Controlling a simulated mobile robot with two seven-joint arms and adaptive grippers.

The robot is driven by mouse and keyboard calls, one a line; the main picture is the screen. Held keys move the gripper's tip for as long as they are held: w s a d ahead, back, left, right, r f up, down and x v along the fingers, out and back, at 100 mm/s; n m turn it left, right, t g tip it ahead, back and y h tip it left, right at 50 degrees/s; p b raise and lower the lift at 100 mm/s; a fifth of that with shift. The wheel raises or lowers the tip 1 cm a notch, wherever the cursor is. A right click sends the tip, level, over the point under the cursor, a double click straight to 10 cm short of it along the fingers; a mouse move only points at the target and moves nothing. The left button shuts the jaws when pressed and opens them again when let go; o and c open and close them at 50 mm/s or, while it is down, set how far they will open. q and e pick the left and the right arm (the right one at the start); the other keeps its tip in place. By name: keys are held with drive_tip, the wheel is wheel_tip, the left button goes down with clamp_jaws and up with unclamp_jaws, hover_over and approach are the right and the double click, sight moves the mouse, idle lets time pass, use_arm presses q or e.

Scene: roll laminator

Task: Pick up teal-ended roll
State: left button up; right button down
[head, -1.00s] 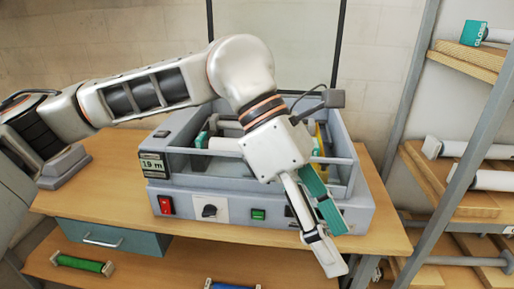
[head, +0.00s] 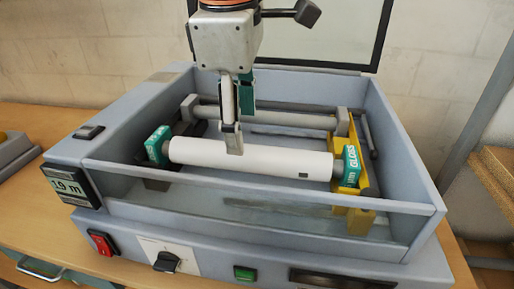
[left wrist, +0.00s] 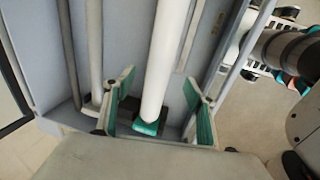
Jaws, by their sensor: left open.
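The teal-ended roll (head: 275,160) is a white cylinder with teal ends, the right one marked "GLOSS". It lies across the inside of the laminator (head: 240,235), its right end at a yellow bracket (head: 360,190). My left gripper (head: 238,128) points down over the roll, left of its middle. One finger shows in front of the roll, and the other is partly hidden behind. In the left wrist view the open fingers (left wrist: 160,103) stand on either side of the roll (left wrist: 161,55), with a gap to each. My right gripper is not in view.
A thin grey bar (head: 275,118) runs behind the roll. The machine's front wall (head: 265,190) and side walls surround the bay. A raised dark-framed clear panel (head: 325,30) stands behind. A wooden shelf (head: 495,170) is at the right.

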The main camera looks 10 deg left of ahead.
sight(246, 148)
use_arm(q)
drive_tip(key=shift+f, duration=1.25)
drive_tip(key=f, duration=0.1)
drive_tip(key=w+f, duration=0.1)
drive_tip(key=f, duration=0.3)
drive_tip(key=shift+w+d+b, duration=0.2)
drive_tip(key=shift+w+b, duration=0.1)
drive_tip(key=shift+b, duration=0.1)
drive_tip(key=shift+r, duration=0.1)
clamp_jaws()
